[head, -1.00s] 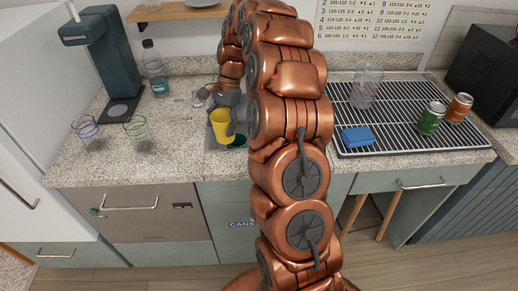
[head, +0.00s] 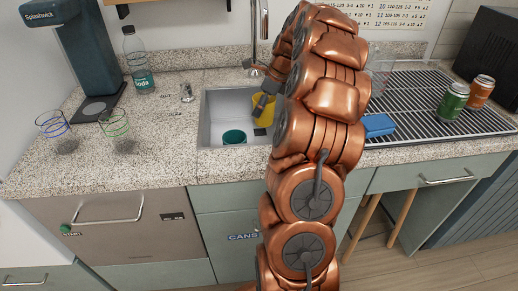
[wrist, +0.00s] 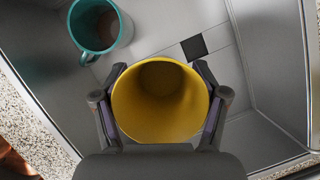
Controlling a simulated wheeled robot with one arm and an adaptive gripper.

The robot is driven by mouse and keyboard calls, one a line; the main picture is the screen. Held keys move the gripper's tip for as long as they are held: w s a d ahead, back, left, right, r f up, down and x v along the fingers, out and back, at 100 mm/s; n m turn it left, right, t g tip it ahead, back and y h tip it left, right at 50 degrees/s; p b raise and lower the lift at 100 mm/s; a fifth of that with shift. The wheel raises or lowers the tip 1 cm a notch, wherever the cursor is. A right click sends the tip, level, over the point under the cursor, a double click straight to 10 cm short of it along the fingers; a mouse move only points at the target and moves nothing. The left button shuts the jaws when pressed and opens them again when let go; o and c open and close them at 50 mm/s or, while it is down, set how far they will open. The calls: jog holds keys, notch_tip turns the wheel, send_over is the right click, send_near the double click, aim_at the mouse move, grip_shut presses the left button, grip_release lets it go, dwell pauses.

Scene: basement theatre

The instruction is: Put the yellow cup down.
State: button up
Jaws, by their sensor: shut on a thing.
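The yellow cup (head: 262,106) shows in the head view over the right part of the sink, partly hidden behind my arm. In the wrist view I look into the open top of the yellow cup (wrist: 160,115), which sits between my two fingers. My gripper (wrist: 162,95) is shut on the cup, with one finger on each side. In the head view my gripper (head: 262,100) is partly hidden by my arm. I cannot tell whether the cup's base touches the sink floor.
A teal mug (head: 234,137) stands in the sink (head: 215,125); it also shows in the wrist view (wrist: 82,38). Two glasses (head: 52,128) and a soda bottle (head: 138,65) stand on the counter at left. A drying rack (head: 425,95) with a blue sponge (head: 378,125) and two cans lies at right.

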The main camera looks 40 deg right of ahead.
aim_at(260, 121)
notch_tip(260, 121, down, 6)
jog(key=shift+a+f+p, duration=0.1)
jog(key=shift+p, duration=0.25)
jog(key=shift+f, duration=1.95)
jog(key=shift+f, duration=0.15)
jog(key=o, duration=1.2)
jog(key=v, duration=1.2)
jog(key=shift+b, duration=0.35)
